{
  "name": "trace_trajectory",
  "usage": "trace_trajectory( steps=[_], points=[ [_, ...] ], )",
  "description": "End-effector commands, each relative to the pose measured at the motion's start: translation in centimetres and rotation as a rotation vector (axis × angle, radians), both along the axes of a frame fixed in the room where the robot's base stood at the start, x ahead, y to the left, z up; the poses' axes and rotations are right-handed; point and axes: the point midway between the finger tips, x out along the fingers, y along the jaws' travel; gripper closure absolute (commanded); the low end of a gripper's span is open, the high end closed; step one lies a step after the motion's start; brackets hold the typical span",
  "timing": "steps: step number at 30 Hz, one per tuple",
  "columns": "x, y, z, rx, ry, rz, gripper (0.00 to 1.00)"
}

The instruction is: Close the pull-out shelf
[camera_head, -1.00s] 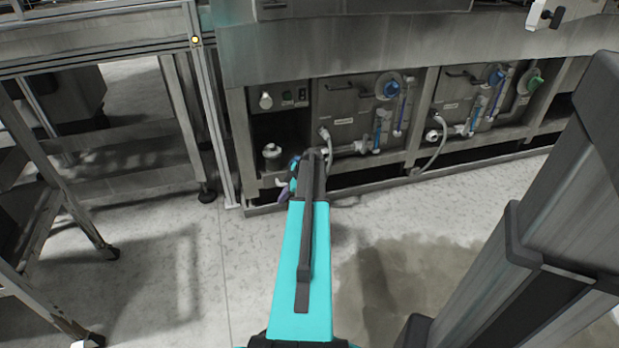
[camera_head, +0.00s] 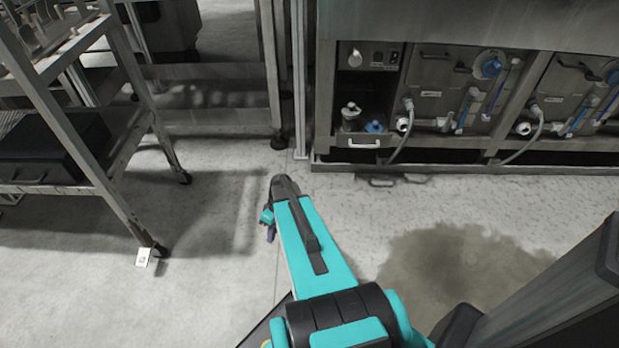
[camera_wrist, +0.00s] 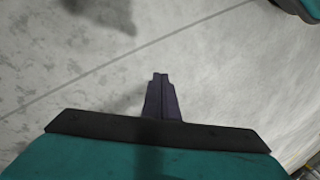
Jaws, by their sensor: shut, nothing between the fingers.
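The pull-out shelf (camera_head: 366,153) sits low in an open bay of the steel machine, right of centre in the head view. It has a pale bar handle (camera_head: 364,143) on its front. A clear container with a white cap (camera_head: 350,113) and a blue-topped one (camera_head: 374,127) stand at it. Its front looks about level with the machine's frame, but I cannot tell exactly. My gripper (camera_head: 267,222) is over the open floor, left of and nearer than the shelf, not touching it. In the wrist view its fingers (camera_wrist: 160,92) are together and empty, above bare floor.
A wheeled steel rack (camera_head: 115,160) with a dark case stands at the left. Machine panels (camera_head: 440,85) with hoses and blue knobs continue to the right of the bay. The floor between is clear, with a damp patch (camera_head: 455,260) at right.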

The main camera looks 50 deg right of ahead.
Motion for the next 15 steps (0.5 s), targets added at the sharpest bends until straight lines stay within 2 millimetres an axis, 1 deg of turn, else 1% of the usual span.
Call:
trace_trajectory(
  steps=[1, 6, 11, 15],
  points=[
    [-0.7, 2.2, -0.4, -0.001, 0.029, 0.002, 1.00],
    [-2.8, 7.6, -1.9, -0.023, 0.125, -0.020, 1.00],
    [-5.4, 12.2, -3.1, -0.058, 0.210, -0.040, 1.00],
    [-8.0, 15.7, -3.8, -0.100, 0.277, -0.057, 1.00]
  ],
)
